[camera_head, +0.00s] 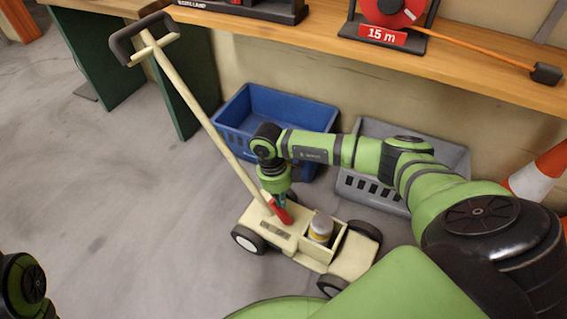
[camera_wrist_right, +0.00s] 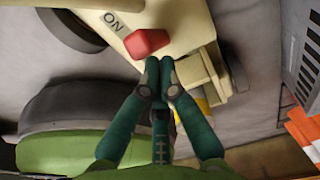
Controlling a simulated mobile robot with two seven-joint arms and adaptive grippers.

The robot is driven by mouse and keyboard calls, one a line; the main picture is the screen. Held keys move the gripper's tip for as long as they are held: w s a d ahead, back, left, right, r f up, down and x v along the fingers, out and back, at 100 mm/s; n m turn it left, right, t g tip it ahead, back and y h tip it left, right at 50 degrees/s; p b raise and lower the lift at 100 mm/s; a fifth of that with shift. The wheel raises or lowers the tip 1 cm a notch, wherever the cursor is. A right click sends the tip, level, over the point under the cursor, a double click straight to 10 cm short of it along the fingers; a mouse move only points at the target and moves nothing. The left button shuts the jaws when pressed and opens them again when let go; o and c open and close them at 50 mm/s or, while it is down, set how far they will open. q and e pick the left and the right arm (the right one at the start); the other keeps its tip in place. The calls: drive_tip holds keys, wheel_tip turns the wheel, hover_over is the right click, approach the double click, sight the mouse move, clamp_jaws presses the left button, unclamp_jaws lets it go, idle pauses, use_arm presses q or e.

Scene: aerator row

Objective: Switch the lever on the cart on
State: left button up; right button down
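The cream cart (camera_head: 343,267) stands on the floor with its long handle leaning up to the left. Its red lever (camera_head: 280,210) sits on the deck near the handle's foot. My right gripper (camera_head: 279,197) points down at the lever. In the right wrist view the lever's red end (camera_wrist_right: 147,42) lies just beyond my right fingertips (camera_wrist_right: 159,62). The fingers are together with nothing between them; whether they touch the lever I cannot tell. An "ON" label (camera_wrist_right: 113,21) shows on the deck left of the lever. My left gripper is out of view.
A grey-topped can (camera_head: 321,228) sits in the cart's tray. A blue crate (camera_head: 226,142) and a grey crate (camera_head: 372,191) stand behind, under the wooden bench (camera_head: 480,60). An orange-white cone (camera_head: 540,175) is at right. Floor left of the cart is clear.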

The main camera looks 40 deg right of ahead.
drive_tip(key=shift+w+a+f, duration=0.1)
drive_tip(key=shift+w+a, duration=0.1)
drive_tip(key=shift+w, duration=0.15)
drive_tip(key=shift+w+a+r, duration=0.3)
drive_tip(key=shift+w, duration=0.3)
